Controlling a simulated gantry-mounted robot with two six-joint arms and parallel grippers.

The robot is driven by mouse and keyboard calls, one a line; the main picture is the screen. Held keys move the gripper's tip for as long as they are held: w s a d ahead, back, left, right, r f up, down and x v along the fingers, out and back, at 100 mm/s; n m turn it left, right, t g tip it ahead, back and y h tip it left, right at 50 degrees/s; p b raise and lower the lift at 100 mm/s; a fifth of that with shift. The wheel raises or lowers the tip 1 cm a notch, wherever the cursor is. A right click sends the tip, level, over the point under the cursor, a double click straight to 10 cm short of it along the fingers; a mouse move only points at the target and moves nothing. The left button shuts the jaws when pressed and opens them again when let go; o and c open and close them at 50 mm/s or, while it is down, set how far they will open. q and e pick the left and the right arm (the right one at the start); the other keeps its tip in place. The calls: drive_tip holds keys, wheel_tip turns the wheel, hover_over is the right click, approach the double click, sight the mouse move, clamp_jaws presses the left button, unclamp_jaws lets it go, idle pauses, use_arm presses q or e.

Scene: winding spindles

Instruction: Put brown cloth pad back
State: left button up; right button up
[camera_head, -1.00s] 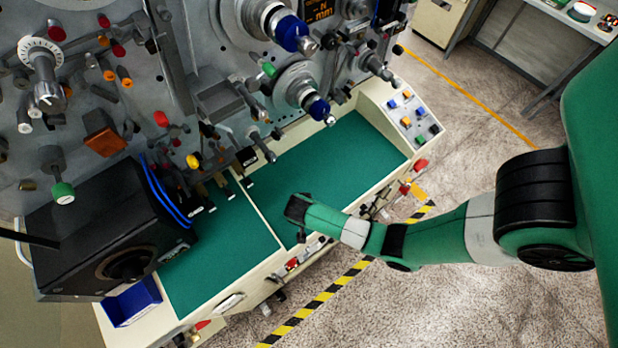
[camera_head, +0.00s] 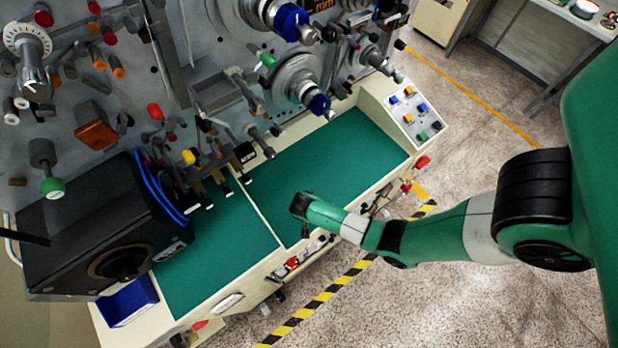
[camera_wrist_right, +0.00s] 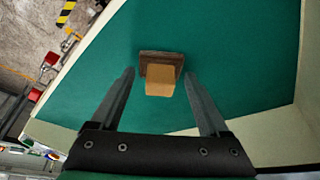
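The brown cloth pad (camera_wrist_right: 160,80) shows in the right wrist view as a tan flap on a darker brown block, resting on the green work surface (camera_wrist_right: 225,50). My right gripper (camera_wrist_right: 159,73) is open, with one finger on each side of the pad and clear gaps between. I cannot tell how high the fingertips are above the surface. In the head view the end of my right arm (camera_head: 303,207) is over the green tray (camera_head: 340,150), and its fingers and the pad are hidden. My left gripper is not in view.
The machine panel (camera_head: 215,50) with many knobs and spindles rises behind the tray. A black box (camera_head: 100,225) stands at the left, above a blue bin (camera_head: 130,302). A button console (camera_head: 415,115) is at the tray's right end. Green surface around the pad is clear.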

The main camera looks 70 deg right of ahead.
drive_tip(key=shift+o, duration=1)
drive_tip(key=p+v, duration=0.4)
drive_tip(key=v, duration=0.8)
drive_tip(key=shift+r, duration=0.1)
